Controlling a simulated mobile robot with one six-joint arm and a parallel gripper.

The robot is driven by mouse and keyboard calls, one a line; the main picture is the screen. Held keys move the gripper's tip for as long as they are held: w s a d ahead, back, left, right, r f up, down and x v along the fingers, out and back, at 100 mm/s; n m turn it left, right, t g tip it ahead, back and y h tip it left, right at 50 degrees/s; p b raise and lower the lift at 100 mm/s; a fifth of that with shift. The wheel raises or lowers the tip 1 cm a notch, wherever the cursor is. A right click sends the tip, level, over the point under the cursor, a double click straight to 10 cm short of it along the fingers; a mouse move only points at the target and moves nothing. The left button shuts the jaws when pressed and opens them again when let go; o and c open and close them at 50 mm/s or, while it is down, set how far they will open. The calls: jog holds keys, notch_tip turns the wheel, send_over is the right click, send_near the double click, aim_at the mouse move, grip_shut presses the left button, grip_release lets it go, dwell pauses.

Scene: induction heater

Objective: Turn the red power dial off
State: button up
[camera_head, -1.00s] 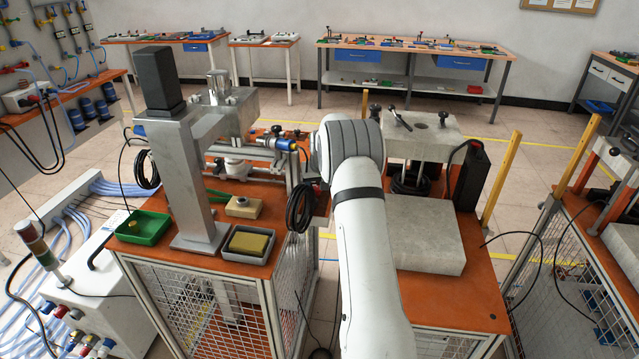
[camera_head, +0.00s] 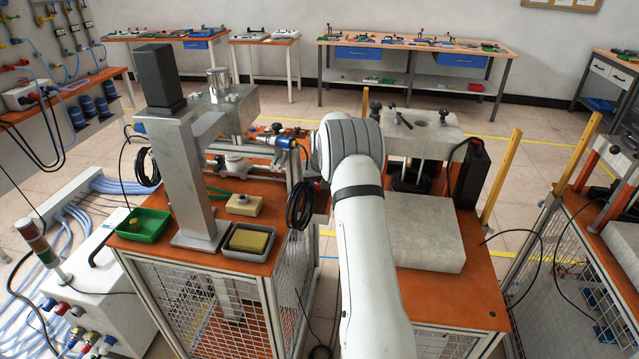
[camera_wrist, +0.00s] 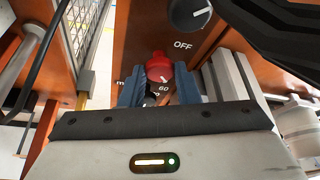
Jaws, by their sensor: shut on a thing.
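The red power dial (camera_wrist: 159,68) shows in the middle of the wrist view, on an orange-brown panel. It has a pale pointer mark at its lower edge. Printed scale marks, one reading 60, lie just below it, partly covered. My gripper (camera_wrist: 160,86) has a blue-grey finger on each side of the dial and is shut on it. In the head view my arm reaches forward, and the gripper and the red dial are hidden.
A black dial (camera_wrist: 188,12) with the word OFF (camera_wrist: 183,45) sits above right on the panel. White-grey blocks (camera_wrist: 232,78) stand close to the right. A mesh guard (camera_wrist: 88,22) is at upper left. In the head view, a concrete-like slab (camera_head: 424,233) lies right of my arm.

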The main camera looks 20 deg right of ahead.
jog(key=n+b, duration=0.1)
jog(key=n+y+b, duration=0.1)
jog(key=b, duration=0.1)
jog(key=shift+d+f+n, duration=0.1)
jog(key=shift+f+n, duration=0.15)
jog(key=shift+n, duration=0.05)
jog(key=n+y+b, duration=0.1)
jog(key=n+b, duration=0.1)
jog(key=shift+d+n+b, duration=0.1)
jog(key=shift+n+b, duration=0.25)
jog(key=shift+n, duration=0.05)
jog(key=n, duration=0.1)
jog(key=n+y+b, duration=0.1)
jog(key=n, duration=0.1)
jog(key=shift+w+d+r, duration=0.1)
jog(key=shift+r, duration=0.15)
jog(key=shift+n+g+y, duration=0.6)
jog(key=shift+n+y, duration=0.1)
jog(key=shift+n, duration=1)
jog(key=o, duration=1)
jog(key=shift+c, duration=0.2)
jog(key=shift+d, duration=0.1)
